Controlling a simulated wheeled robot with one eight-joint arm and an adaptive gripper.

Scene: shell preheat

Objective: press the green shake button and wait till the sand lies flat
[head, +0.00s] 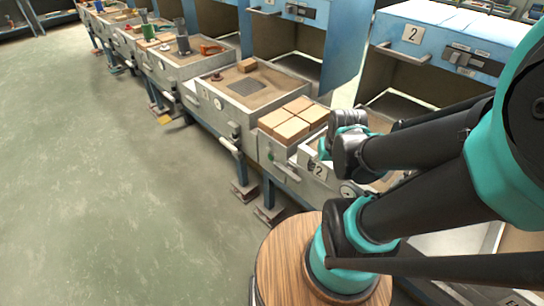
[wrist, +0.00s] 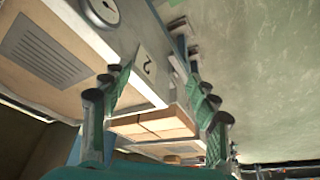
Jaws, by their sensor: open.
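A small green round spot, perhaps the shake button (head: 271,156), shows on the front of the grey bench that carries tan blocks. I cannot confirm it is the button. My gripper (wrist: 158,100) is open and empty in the wrist view, its teal-padded fingers apart on both sides. It hangs near the bench marked 2; its fingers are mostly hidden behind my arm in the head view. Pale sand (wrist: 22,82) lies around a grey grate in that bench's tray. I cannot tell if the sand is flat. No green button is clear in the wrist view.
Tan blocks (head: 283,131) sit on the bench beside station 2. Another sand tray (head: 222,86) with a grate and one block stands beyond. A number 2 plate (wrist: 147,66) and a dial (wrist: 104,10) face my gripper. Green floor (head: 100,170) is clear at left.

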